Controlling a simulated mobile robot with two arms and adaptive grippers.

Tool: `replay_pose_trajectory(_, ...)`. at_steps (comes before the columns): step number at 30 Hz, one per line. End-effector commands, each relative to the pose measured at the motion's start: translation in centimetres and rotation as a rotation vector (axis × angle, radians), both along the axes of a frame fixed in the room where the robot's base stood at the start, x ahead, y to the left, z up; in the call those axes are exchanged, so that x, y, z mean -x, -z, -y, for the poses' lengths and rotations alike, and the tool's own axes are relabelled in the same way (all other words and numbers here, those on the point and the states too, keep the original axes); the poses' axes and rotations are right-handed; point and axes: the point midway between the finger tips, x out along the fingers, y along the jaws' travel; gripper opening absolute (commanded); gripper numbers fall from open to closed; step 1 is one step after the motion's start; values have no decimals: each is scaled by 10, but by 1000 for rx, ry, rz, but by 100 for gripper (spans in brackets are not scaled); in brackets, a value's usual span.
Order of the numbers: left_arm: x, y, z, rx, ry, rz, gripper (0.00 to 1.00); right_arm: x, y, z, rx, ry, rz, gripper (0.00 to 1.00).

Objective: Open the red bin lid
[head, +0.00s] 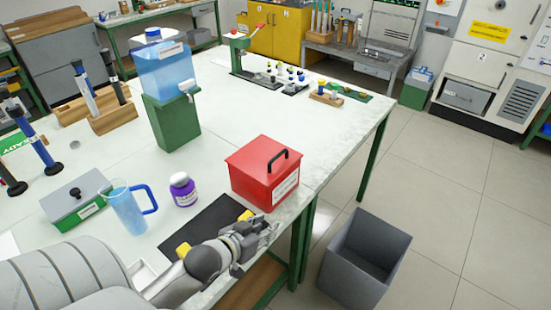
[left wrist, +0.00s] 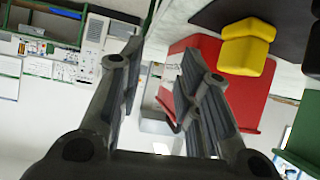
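The red bin (head: 262,185) stands on the white table near its right front edge, with its red lid (head: 252,157) down on it. A black arched handle (head: 278,160) is on the lid, and a white label is on the bin's front. My left gripper (head: 268,229) is in front of the bin, low near the table edge, apart from the handle. In the left wrist view its two dark fingers (left wrist: 158,68) are spread with nothing between them. Red surfaces of the bin (left wrist: 200,47) show behind the right finger; the handle is hard to make out there. My right gripper is not in view.
A dark mat (head: 206,221) with yellow blocks (head: 245,215) lies beneath my left arm. A purple-labelled jar (head: 183,190), a blue jug (head: 127,208) and a green-grey box (head: 75,199) stand to the left. A grey open bin (head: 365,258) is on the floor at right.

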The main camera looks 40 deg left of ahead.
Motion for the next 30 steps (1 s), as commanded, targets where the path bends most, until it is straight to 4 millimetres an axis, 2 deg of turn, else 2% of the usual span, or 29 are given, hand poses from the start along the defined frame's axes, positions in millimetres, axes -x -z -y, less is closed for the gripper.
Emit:
replay_pose_trajectory(6,-38,-44,-47,76,-3,278,32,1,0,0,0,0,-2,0)
replay_pose_trajectory(13,-52,-83,-75,136,19,467,32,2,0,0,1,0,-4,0)
replay_pose_trajectory(20,-59,-94,-80,153,29,513,32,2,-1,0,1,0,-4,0)
replay_pose_trajectory(30,-104,-96,-77,151,28,513,32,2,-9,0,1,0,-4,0)
